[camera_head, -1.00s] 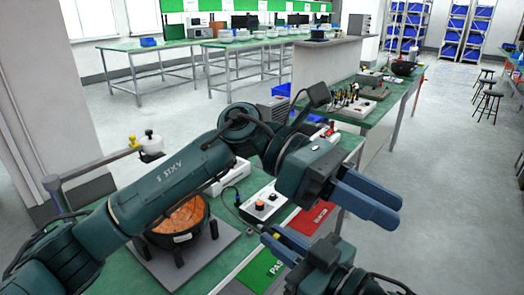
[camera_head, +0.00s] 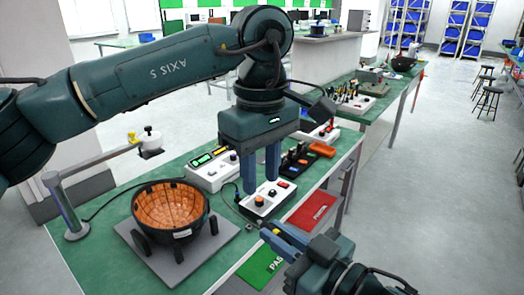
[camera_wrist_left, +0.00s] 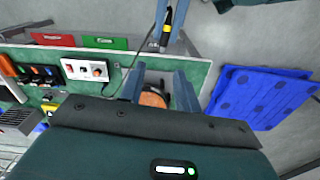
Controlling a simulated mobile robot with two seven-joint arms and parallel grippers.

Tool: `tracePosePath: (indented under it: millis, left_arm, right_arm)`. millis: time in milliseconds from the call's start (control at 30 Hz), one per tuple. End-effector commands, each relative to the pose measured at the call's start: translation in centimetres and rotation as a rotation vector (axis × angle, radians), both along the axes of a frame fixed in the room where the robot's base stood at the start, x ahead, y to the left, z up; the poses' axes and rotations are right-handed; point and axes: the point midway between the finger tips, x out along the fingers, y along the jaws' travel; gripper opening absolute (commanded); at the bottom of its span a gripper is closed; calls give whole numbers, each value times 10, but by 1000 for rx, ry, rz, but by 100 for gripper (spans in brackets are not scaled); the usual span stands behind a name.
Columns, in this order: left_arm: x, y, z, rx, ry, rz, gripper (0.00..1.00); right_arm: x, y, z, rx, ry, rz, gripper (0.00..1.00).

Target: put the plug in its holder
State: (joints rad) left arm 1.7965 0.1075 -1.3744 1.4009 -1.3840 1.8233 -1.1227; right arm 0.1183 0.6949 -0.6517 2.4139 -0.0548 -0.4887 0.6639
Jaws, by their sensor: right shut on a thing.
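The plug (camera_wrist_left: 167,17) is black with a yellow band, held between the fingers of my right gripper (camera_wrist_left: 164,27); a thin dark cable runs from it toward the bench. In the head view my right gripper (camera_head: 273,237) is low, beside the bench's front edge, and the plug is mostly hidden there. My left gripper (camera_head: 261,172) points down above the bench, behind the white box with an orange knob (camera_head: 260,203). Its fingers are apart and empty; the wrist view also shows the gap (camera_wrist_left: 160,85). I cannot tell which thing is the plug's holder.
A dark bowl with an orange inside (camera_head: 170,208) stands on a grey plate at left.

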Motion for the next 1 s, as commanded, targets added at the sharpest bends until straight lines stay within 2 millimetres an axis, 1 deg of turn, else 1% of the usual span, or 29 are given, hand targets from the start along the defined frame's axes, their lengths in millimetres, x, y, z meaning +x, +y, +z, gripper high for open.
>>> tracePosePath:
  millis: [33, 200, 400, 600, 867, 1000]
  left_arm:
    - [-1, 0, -11, 0, 4, -1, 33]
    - [-1, 0, -44, -2, 4, -1, 33]
    - [-1, 0, -71, -2, 4, 0, 33]
    - [-1, -1, -81, -3, 2, -1, 33]
    - [-1, -1, -82, -3, 2, 0, 33]
    - [-1, -1, -82, -3, 2, 0, 21]
  right_arm:
    - [0, 0, 0, 0, 0, 0, 0]
    - [0, 0, 0, 0, 0, 0, 0]
    - [0, 0, 0, 0, 0, 0, 0]
    - [0, 0, 0, 0, 0, 0, 0]
    - [0, 0, 0, 0, 0, 0, 0]
    - [0, 0, 0, 0, 0, 0, 0]
